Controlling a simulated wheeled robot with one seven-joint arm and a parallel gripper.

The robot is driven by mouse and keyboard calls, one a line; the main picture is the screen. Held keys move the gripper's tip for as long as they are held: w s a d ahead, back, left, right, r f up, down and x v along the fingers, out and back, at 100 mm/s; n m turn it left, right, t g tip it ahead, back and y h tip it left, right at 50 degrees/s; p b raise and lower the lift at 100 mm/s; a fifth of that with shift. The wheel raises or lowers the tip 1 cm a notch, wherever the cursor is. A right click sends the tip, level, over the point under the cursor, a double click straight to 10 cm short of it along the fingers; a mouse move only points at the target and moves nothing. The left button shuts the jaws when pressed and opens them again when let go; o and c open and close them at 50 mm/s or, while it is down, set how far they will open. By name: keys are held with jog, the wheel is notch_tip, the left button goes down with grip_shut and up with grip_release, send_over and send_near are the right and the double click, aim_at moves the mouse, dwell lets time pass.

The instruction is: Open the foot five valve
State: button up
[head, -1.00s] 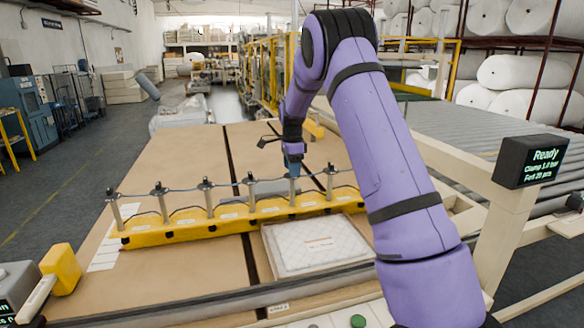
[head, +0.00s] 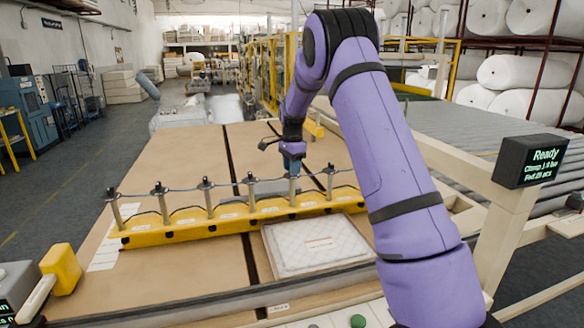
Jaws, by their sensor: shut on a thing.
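A yellow bar (head: 185,236) lies across the table, with several upright metal posts along it. Each post has a dark valve on top, such as the one at the left end (head: 114,194), and a thin line links them. My gripper (head: 293,170) points down at the top of the post second from the right among those I can see. It is shut on the valve there, which the fingers mostly hide. I cannot tell how far that valve is turned.
A white quilted pad (head: 316,243) lies in front of the bar. A display (head: 532,160) reading "Ready" stands at the right. A yellow object (head: 62,268) is at the front left.

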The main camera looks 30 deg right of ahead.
jog(key=n, duration=1.1)
jog(key=shift+n, duration=2)
jog(key=o, duration=0.9)
jog(key=shift+o, duration=0.2)
notch_tip(320, 180, up, 11)
